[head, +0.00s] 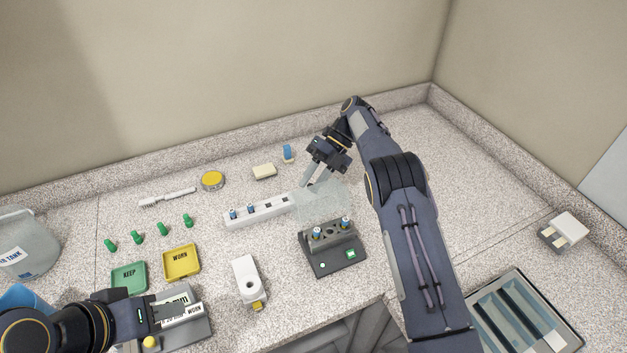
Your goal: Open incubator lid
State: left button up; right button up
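The incubator (335,262) is a dark grey block near the counter's front edge, with blue-and-white vials standing in its top and a small green display on its front. Its clear lid (322,206) is raised, standing up at the block's back edge. My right gripper (306,186) is at the lid's upper left, with its fingertips at or very near the lid; contact and finger gap are unclear.
A white rack (270,208) with vials stands just left of the lid. A white device (249,280) sits left of the incubator. Green KEEP (130,277) and yellow WORN (182,262) trays lie further left.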

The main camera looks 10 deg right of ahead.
jog(key=shift+o, duration=0.8)
notch_tip(320, 180, up, 8)
jog(key=b, duration=0.2)
send_over(312, 189)
jog(key=shift+r, duration=0.1)
jog(key=s+r+b, duration=0.2)
jog(key=s+r, duration=0.2)
jog(key=s, duration=0.5)
jog(key=shift+s+a+r+b, duration=0.3)
jog(key=shift+a+r+b, duration=0.05)
jog(key=shift+a, duration=0.1)
